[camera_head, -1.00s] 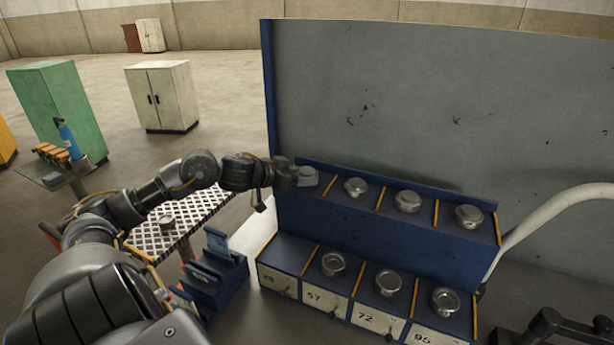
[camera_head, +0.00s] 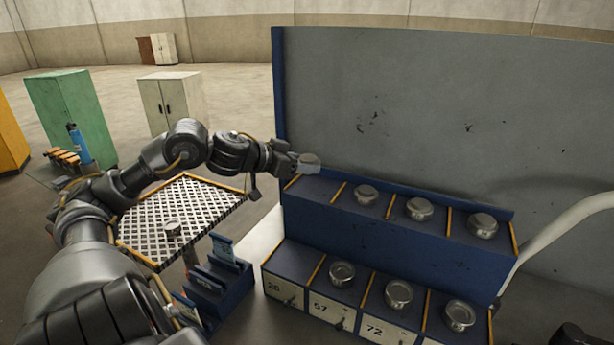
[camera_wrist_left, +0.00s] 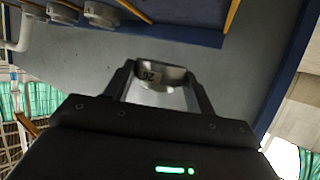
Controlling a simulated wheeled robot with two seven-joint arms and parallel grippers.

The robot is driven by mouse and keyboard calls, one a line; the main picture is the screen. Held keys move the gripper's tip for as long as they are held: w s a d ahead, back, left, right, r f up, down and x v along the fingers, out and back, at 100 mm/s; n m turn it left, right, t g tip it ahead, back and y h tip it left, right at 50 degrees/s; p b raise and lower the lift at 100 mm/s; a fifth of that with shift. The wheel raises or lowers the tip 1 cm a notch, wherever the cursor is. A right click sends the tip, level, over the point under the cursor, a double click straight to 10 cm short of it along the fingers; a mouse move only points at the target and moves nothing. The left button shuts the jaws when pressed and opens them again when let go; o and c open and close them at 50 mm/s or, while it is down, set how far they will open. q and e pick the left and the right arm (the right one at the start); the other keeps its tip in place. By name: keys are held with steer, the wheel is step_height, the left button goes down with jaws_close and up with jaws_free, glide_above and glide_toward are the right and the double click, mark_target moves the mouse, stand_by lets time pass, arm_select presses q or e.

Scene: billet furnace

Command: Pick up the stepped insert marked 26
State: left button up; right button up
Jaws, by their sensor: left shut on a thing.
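My left gripper (camera_head: 303,165) is shut on a round grey metal insert (camera_head: 308,159) above the left end of the rack's upper shelf. In the left wrist view the gripper (camera_wrist_left: 160,90) has a finger on each side of the insert (camera_wrist_left: 158,76). A small tag on the insert shows digits upside down that look like 26. The upper shelf's leftmost bay (camera_head: 314,188) is empty beneath it.
The blue rack (camera_head: 380,230) holds several similar inserts in two rows. The lower bay labelled 26 (camera_head: 285,262) is empty. A perforated table (camera_head: 165,210) with a small metal cup (camera_head: 174,229) stands left. A grey panel (camera_head: 430,110) rises behind the rack.

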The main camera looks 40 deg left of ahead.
arm_select(q)
steer(key=s+d+r+b, duration=0.1)
steer(key=s+r+b, duration=0.2)
steer(key=s+r, duration=0.3)
steer(key=s, duration=0.4)
steer(key=shift+s+d, duration=0.3)
steer(key=shift+d, duration=0.05)
